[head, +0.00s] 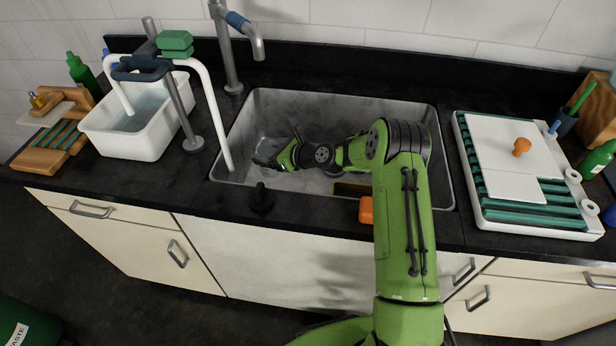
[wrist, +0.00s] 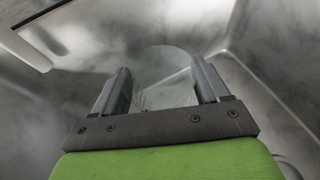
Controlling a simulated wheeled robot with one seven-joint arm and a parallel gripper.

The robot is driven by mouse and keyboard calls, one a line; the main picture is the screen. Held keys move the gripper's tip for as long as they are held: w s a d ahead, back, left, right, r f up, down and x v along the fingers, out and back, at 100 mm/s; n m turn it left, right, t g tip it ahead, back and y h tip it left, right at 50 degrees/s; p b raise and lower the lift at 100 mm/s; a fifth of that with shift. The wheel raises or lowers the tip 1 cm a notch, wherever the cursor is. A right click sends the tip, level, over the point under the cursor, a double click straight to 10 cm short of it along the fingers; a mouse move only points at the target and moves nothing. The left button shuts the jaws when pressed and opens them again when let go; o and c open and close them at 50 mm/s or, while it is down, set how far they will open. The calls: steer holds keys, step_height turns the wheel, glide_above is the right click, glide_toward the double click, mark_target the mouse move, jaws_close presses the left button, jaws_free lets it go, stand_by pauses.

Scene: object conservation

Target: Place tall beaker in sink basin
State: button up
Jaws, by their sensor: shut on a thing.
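The tall beaker (head: 269,152) is clear glass and hard to make out. In the head view it shows faintly at my gripper's fingers, inside the left part of the grey sink basin (head: 330,103). In the wrist view the beaker (wrist: 165,75) is a transparent shape between the two dark fingers of my gripper (wrist: 163,82). My gripper (head: 277,150) also shows in the head view, low in the basin and shut on the beaker. I cannot tell whether the beaker's base touches the basin floor.
A white water tub (head: 130,147) stands left of the sink. A grey faucet (head: 226,60) rises behind it, and a white pipe (head: 213,105) reaches its left edge. A white-and-green rack (head: 500,190) stands to the right. The basin's back middle is clear.

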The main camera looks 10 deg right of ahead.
mark_target(272, 171)
step_height(272, 171, down, 8)
steer(key=shift+f+b, duration=0.1)
steer(key=shift+b, duration=0.95)
steer(key=shift+f, duration=0.1)
steer(key=o, duration=1.1)
steer(key=shift+c, duration=0.2)
steer(key=p+v, duration=0.2)
steer(key=v, duration=0.5)
steer(key=shift+s+d+r, duration=0.15)
steer(key=shift+s+r, duration=0.05)
steer(key=shift+r, duration=0.15)
